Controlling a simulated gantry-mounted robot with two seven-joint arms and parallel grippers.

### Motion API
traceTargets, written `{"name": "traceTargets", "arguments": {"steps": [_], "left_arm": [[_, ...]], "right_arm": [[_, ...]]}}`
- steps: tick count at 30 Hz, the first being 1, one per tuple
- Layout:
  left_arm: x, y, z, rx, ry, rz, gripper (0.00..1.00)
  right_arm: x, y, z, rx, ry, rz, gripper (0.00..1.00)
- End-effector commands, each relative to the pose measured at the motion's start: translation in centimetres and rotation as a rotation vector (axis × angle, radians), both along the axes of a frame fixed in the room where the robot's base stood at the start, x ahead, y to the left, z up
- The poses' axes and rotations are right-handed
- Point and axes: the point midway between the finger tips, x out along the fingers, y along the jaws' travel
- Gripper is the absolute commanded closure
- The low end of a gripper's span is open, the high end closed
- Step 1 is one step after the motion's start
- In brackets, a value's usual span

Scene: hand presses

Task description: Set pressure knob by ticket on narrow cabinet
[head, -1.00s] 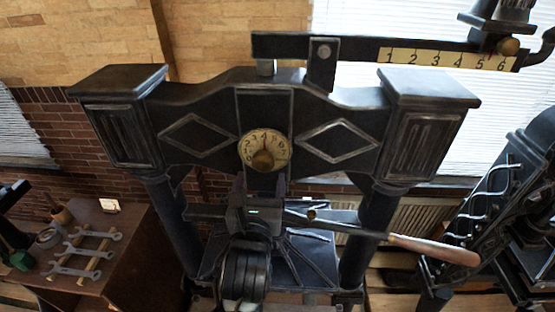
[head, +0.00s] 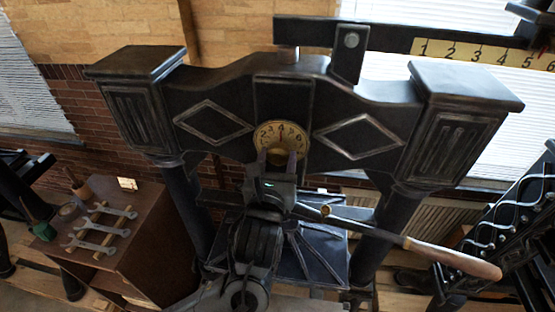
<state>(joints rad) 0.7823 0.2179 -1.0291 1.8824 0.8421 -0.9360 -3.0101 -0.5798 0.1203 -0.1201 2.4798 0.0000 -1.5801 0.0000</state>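The pressure dial (head: 296,134) is a round cream plate with numbers on the dark press's crossbeam. Its brass knob (head: 277,155) sits at the lower part of the plate, largely hidden by my gripper. My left gripper (head: 277,158) rises from below with two separated fingers, one on each side of the knob in the picture. The fingers look open; contact with the knob cannot be made out. The ticket (head: 127,184) is a small pale card on top of the brown narrow cabinet (head: 160,235) at left, too small to read. My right gripper is not in view.
Several wrenches (head: 105,227) lie on wooden strips on the cabinet top. A lever with a wooden handle (head: 455,260) sticks out to the right below the crossbeam. A numbered beam scale (head: 480,52) is at upper right. Press columns flank my arm.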

Motion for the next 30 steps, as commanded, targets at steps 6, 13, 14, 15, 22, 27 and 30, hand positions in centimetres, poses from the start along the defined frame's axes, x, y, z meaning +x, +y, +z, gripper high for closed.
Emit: {"name": "traceTargets", "arguments": {"steps": [6, 13, 14, 15, 22, 27, 30], "left_arm": [[0.02, 0.04, 0.03, -0.001, 0.000, 0.001, 0.76], [0.01, 0.03, 0.03, -0.033, 0.005, 0.001, 0.76], [0.01, 0.02, 0.03, -0.043, 0.007, 0.001, 0.76], [0.00, 0.02, 0.03, -0.058, 0.009, 0.001, 0.76], [0.01, -0.03, 0.03, -0.203, 0.032, 0.001, 0.76], [0.01, -0.04, 0.08, -0.356, 0.056, 0.001, 0.76], [0.01, -0.05, 0.06, -0.449, 0.071, 0.001, 0.76]], "right_arm": [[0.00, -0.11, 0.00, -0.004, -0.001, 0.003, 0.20], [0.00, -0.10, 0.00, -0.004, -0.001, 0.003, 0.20], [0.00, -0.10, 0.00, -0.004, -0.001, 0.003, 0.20], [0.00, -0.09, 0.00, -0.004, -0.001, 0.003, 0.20], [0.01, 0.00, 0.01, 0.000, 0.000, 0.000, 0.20], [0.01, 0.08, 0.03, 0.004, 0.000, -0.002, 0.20], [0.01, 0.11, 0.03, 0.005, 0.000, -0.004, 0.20]]}}
